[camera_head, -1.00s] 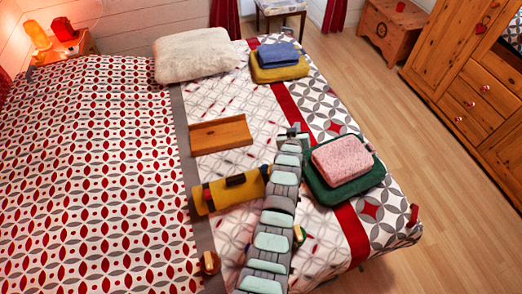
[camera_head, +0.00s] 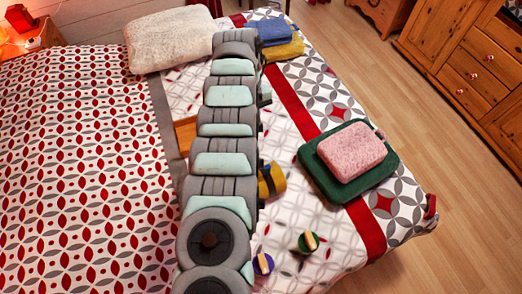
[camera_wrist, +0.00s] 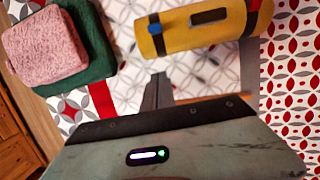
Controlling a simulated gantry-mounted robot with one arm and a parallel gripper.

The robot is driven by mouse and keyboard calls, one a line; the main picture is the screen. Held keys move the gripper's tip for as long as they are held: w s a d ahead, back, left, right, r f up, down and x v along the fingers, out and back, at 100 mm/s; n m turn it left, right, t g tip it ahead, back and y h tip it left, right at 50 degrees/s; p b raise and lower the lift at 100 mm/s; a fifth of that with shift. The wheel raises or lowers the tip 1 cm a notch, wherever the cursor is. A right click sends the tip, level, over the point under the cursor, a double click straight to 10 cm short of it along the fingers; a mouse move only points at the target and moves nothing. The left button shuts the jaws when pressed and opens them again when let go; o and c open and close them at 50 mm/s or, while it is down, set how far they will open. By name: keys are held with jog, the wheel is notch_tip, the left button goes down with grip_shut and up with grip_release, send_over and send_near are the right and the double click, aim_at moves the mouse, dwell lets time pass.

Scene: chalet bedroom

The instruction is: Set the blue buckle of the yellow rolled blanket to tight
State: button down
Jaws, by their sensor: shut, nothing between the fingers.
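The yellow rolled blanket (camera_wrist: 185,32) lies across the top of the wrist view. A dark strap circles its left end and carries the small blue buckle (camera_wrist: 155,27). A dark piece (camera_wrist: 208,17) sits mid-roll, and another dark strap (camera_wrist: 250,16) circles the right end. My gripper (camera_wrist: 158,78) is shut and empty, its fingertips just below the blanket near the blue buckle in the picture; contact cannot be told. In the head view only the right end of the blanket (camera_head: 274,180) shows beside my arm, which hides the rest and the gripper.
A pink folded cloth (camera_head: 352,152) rests on a green one (camera_head: 318,172) to the right. Round green (camera_head: 308,243) and purple (camera_head: 263,264) items lie at the front. Blue (camera_head: 272,30) and yellow (camera_head: 284,49) cloths lie behind. A wooden tray (camera_head: 184,133) is mostly covered by my arm.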

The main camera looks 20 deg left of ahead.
aim_at(267, 170)
jog(key=shift+s+r, duration=0.15)
jog(key=shift+s, duration=0.15)
jog(key=shift+s+d+f+p, duration=0.75)
jog(key=shift+d+f, duration=0.05)
jog(key=shift+f, duration=0.8)
jog(key=shift+s+d+f+p, duration=0.75)
jog(key=shift+f+p, duration=0.05)
jog(key=shift+f, duration=0.85)
jog(key=shift+s+d+f+p, duration=0.75)
jog(key=shift+d+f, duration=0.05)
jog(key=shift+f, duration=0.8)
